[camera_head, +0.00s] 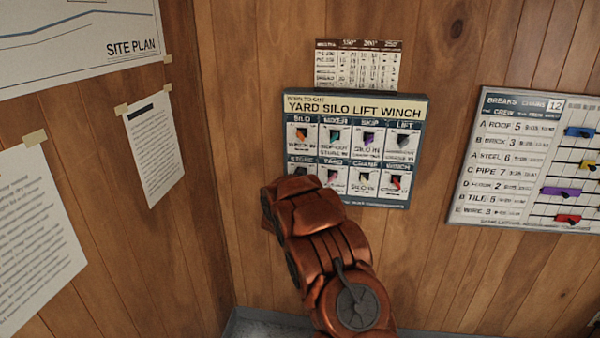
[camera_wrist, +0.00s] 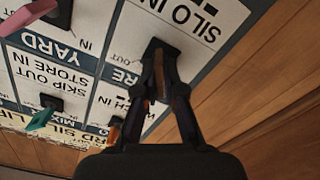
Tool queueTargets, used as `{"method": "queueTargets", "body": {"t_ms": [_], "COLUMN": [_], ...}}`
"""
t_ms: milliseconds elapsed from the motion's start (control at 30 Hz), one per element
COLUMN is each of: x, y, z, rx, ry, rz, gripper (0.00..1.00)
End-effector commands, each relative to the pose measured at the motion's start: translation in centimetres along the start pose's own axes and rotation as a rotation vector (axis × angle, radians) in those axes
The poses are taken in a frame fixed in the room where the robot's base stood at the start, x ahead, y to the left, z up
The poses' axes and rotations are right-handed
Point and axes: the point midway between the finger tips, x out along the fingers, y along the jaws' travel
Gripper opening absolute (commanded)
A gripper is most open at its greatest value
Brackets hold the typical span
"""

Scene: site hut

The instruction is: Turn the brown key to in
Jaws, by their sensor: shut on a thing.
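The key panel (camera_head: 292,140), headed "YARD SILO LIFT WINCH", hangs on the wood wall with two rows of colored keys. My gripper (camera_wrist: 160,78) is at the panel's lower left, at the STORE position, with its fingers shut on the brown key (camera_wrist: 160,90). The key stands in a dark lock, and its angle is hard to read between the fingers. In the wrist view the panel is upside down, with "SILO IN" lettering beside this lock.
Close by are the orange key (camera_head: 302,135), teal key (camera_head: 334,136) and pink key (camera_head: 332,176). The purple key (camera_head: 368,139), white key (camera_head: 363,179) and red key (camera_head: 395,182) are farther right. A board with colored sliders (camera_head: 470,150) hangs at right.

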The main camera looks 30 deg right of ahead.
Motion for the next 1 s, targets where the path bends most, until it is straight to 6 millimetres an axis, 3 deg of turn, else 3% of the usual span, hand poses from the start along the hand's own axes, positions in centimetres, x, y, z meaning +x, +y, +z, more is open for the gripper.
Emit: {"method": "queueTargets", "body": {"t_ms": [400,900,933,1000], "x": [-0.03,-0.03,-0.03,-0.03], "y": [-0.21,-0.23,-0.23,-0.22], "z": [0.3,0.37,0.37,0.32], "rx": [-0.159,-0.174,-0.174,-0.174], "ry": [-0.005,-0.006,-0.006,-0.005], "rz": [-0.003,-0.002,-0.002,-0.002], "gripper": [0.0,0.0,0.11,0.18]}}
